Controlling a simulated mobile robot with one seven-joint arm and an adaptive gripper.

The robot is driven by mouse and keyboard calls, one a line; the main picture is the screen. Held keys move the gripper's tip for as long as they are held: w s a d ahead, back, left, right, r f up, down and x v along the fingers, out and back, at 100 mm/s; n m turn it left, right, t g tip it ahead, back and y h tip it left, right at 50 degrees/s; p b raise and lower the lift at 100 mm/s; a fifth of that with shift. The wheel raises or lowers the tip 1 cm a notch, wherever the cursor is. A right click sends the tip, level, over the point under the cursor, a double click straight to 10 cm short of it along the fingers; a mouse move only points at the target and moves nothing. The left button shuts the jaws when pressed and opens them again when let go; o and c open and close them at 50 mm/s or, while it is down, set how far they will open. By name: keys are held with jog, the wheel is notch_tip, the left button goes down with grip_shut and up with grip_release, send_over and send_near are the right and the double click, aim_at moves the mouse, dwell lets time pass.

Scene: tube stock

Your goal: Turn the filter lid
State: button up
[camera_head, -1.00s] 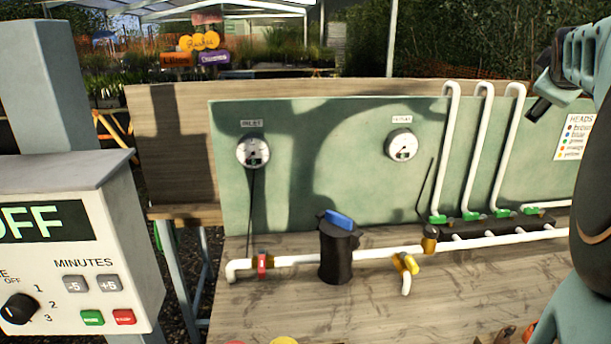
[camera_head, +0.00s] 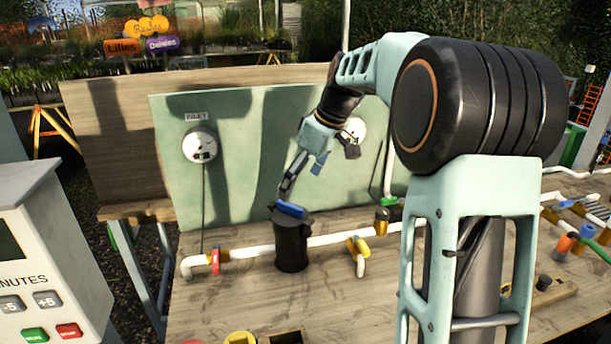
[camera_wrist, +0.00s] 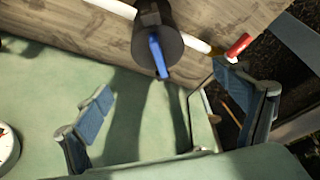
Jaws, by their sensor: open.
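The black filter (camera_head: 291,248) stands upright in the white pipe on the wooden bench. Its lid (camera_head: 276,216) carries a blue bar handle (camera_head: 290,210). In the wrist view the lid shows at the top with its blue handle (camera_wrist: 157,55) pointing down the picture. My gripper (camera_head: 303,178) is open and empty, above and a little behind the filter in the head view. In the wrist view its two blue-padded fingers (camera_wrist: 165,86) are spread wide, with the handle showing between them. I cannot tell whether a finger touches the lid.
A green panel (camera_head: 240,130) with gauges rises behind the bench. A red-handled valve (camera_head: 215,261) sits left of the filter, a yellow-handled valve (camera_head: 359,250) right of it. A grey control box (camera_head: 45,270) stands at the left. Bare bench lies before the filter.

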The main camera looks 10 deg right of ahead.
aim_at(291, 204)
jog(key=x, duration=0.9)
jog(key=shift+f, duration=0.15)
